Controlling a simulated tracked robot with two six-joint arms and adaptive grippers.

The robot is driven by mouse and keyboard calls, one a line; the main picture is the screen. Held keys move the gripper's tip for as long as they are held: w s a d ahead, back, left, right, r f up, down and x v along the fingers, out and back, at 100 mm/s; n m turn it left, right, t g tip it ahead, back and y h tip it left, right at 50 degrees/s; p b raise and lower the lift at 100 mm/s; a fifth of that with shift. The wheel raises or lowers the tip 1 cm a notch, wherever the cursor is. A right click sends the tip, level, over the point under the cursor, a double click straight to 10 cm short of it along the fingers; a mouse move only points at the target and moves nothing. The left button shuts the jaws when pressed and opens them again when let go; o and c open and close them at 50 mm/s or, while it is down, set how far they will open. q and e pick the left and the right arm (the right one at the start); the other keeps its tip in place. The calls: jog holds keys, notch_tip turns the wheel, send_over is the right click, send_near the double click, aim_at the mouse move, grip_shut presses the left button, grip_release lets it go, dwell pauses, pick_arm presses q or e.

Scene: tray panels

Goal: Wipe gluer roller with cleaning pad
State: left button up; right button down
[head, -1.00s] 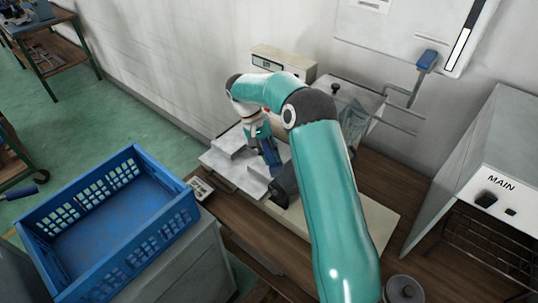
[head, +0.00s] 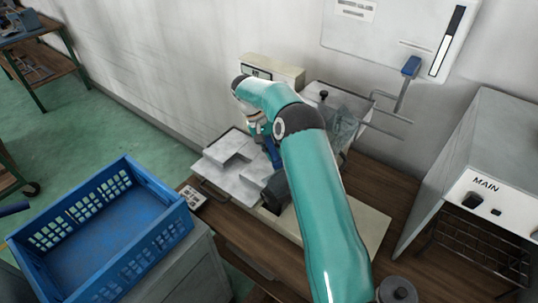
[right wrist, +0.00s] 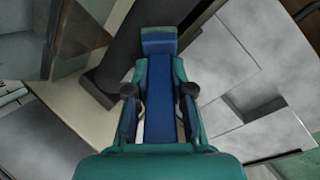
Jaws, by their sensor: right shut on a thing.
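My right gripper (right wrist: 159,90) is shut on the blue cleaning pad (right wrist: 160,75), which lies between its two fingers. In the head view the right gripper (head: 262,133) is partly hidden by its own arm, and a bit of the blue pad (head: 274,155) shows below it. The dark gluer roller (head: 275,190) is on the gluer, partly behind my arm. In the right wrist view the roller (right wrist: 135,48) runs slantwise beyond the pad, whose far end overlaps it in the picture. I cannot tell whether they touch. My left gripper is not in view.
Grey tray panels (head: 232,152) lie stepped beside the roller. A blue crate (head: 150,255) stands at the left. A beige box (head: 270,70) sits behind by the wall. A grey MAIN cabinet (head: 440,175) stands at the right. A dark round knob (head: 400,291) is near the front.

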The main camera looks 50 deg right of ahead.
jog(key=shift+d, duration=1.95)
